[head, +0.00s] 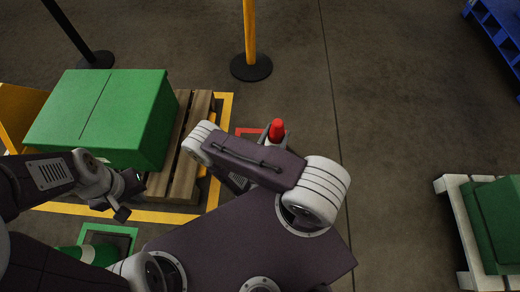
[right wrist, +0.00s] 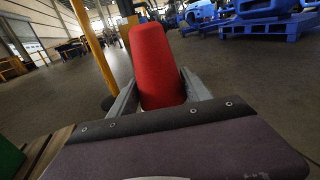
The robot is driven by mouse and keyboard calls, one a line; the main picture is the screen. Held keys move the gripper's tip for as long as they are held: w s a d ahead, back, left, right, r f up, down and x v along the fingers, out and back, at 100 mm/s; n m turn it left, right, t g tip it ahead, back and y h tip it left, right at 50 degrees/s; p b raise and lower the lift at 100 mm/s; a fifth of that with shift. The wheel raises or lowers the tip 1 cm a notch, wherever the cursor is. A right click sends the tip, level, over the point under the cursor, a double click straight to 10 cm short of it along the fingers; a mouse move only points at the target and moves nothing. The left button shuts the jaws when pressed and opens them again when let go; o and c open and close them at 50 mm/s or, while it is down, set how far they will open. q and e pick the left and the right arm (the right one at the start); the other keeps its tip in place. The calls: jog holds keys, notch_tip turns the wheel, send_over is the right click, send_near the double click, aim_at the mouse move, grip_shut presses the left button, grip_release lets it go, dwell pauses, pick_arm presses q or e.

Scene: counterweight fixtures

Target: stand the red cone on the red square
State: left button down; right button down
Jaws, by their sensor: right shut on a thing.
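The red cone (head: 277,129) shows in the head view just beyond my right arm, with its lower part hidden. It also stands large in the right wrist view (right wrist: 158,62), between the two grey fingers of my right gripper (right wrist: 160,96), which is shut on it. The red square (head: 246,131) is a marking on the floor, partly hidden by my right arm. Its visible edge lies left of the cone; I cannot tell whether the cone touches the floor. My left gripper (head: 129,197) is open and empty beside the wooden pallet, far left of the cone.
A large green box (head: 105,115) sits on a wooden pallet (head: 188,165) inside yellow floor lines. A green cone (head: 72,254) stands by a green square (head: 122,238). A yellow post (head: 250,40) stands behind. A white pallet (head: 455,215) is at right. Floor right of the cone is clear.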

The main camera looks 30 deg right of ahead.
jog(key=shift+w+f, duration=0.15)
jog(key=shift+f, duration=0.05)
jog(key=w+f+b, duration=1)
jog(key=w+b, duration=0.1)
jog(key=b, duration=0.1)
jog(key=shift+w+a+f+b, duration=0.2)
jog(key=shift+a+f+b, duration=0.15)
jog(key=shift+f, duration=0.05)
jog(key=shift+c, duration=2.4)
grip_release()
